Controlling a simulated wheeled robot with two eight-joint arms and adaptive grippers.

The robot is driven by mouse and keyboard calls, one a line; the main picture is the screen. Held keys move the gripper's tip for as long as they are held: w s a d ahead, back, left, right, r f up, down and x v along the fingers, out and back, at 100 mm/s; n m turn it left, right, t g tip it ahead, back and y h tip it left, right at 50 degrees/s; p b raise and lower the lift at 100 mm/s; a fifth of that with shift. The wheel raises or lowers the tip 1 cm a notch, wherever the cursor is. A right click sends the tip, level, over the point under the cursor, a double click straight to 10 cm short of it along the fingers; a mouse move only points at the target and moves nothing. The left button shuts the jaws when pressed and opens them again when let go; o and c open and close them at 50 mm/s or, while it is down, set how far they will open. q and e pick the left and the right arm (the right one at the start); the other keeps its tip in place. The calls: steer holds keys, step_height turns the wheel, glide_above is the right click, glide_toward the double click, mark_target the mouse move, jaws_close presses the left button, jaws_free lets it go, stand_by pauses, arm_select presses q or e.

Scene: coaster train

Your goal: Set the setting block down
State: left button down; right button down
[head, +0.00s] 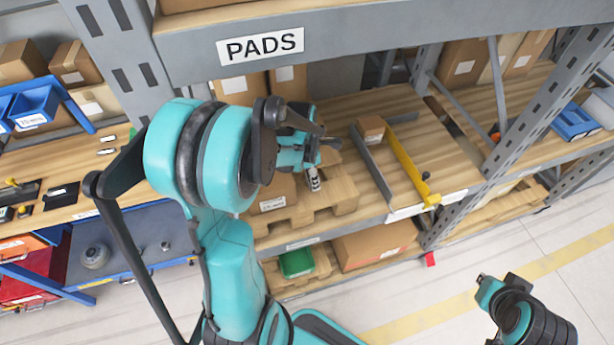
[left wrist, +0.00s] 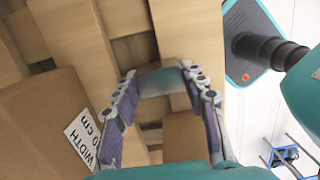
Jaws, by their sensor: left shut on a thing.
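My right gripper (head: 486,284) is at the lower right over the floor, apart from the shelf. Its fingers are too unclear to judge.
A carton (head: 270,203) with a white label stands beside my left gripper; a labelled carton (left wrist: 40,125) is close to its left finger. A grey rail (head: 372,168) and a yellow rail (head: 405,165) flank a small box (head: 371,129). The "PADS" beam (head: 350,40) crosses above.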

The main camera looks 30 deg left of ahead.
arm_select(q)
steer(key=shift+a+r, duration=0.1)
steer(key=shift+d+r, duration=0.1)
steer(key=shift+d, duration=0.4)
steer(key=c, duration=1.3)
jaws_free()
steer(key=shift+f, duration=0.25)
steer(key=o, duration=0.4)
steer(key=shift+a, duration=0.25)
steer(key=shift+o, duration=0.2)
arm_select(e)
steer(key=shift+d+f, duration=0.1)
steer(key=shift+d, duration=0.25)
arm_select(q)
steer(key=shift+d, duration=0.1)
